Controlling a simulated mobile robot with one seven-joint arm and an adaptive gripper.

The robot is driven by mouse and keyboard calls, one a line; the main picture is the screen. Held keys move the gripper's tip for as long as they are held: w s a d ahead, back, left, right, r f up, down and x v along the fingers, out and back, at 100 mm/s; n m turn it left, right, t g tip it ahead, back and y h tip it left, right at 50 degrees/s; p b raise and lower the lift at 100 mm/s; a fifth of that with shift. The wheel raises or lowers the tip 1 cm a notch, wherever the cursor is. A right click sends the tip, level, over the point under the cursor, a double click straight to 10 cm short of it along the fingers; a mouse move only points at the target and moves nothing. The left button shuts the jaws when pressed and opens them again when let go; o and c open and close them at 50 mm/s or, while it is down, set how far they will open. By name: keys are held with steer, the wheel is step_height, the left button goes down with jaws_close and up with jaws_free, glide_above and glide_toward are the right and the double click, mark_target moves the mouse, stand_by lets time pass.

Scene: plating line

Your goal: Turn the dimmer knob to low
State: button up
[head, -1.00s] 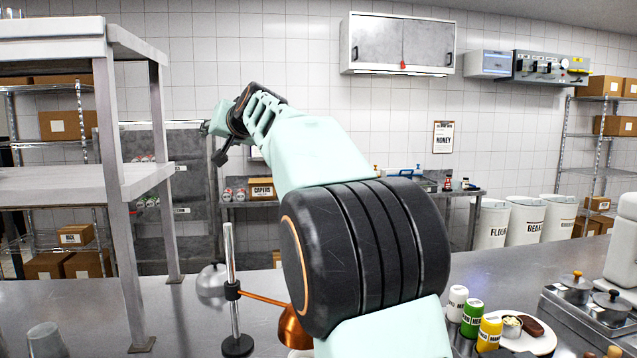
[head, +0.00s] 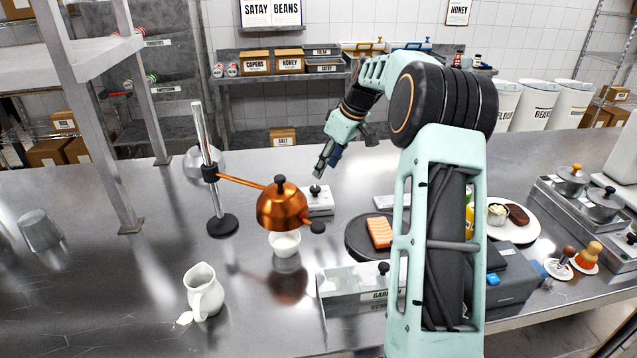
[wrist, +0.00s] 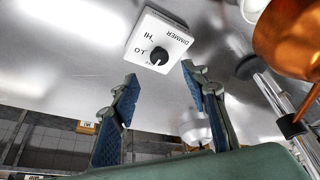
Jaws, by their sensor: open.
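The dimmer (head: 321,207) is a small white box with a black knob (head: 315,191) on top, standing on the steel counter just behind the copper lamp. In the wrist view the box (wrist: 145,32) shows the words DIMMER, HI and LO beside the black knob (wrist: 159,54). I cannot tell for sure which mark the knob points at. My gripper (head: 321,172) is open and empty, angled down above and slightly behind the dimmer, apart from it. In the wrist view my two fingers (wrist: 158,82) are spread, with the knob ahead between them.
The copper lamp (head: 281,207) hangs from a post (head: 209,170) left of the dimmer, over a white bowl (head: 285,243). A white jug (head: 203,292), a dark plate with salmon (head: 380,232) and a clear-lidded garnish box (head: 350,292) stand nearer.

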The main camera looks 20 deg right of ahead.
mark_target(316, 188)
steer(key=x, duration=0.8)
steer(key=shift+w+a+f+p, duration=0.1)
steer(key=shift+w+f+p, duration=0.1)
steer(key=shift+f+p, duration=0.1)
steer(key=shift+r, duration=0.1)
jaws_close()
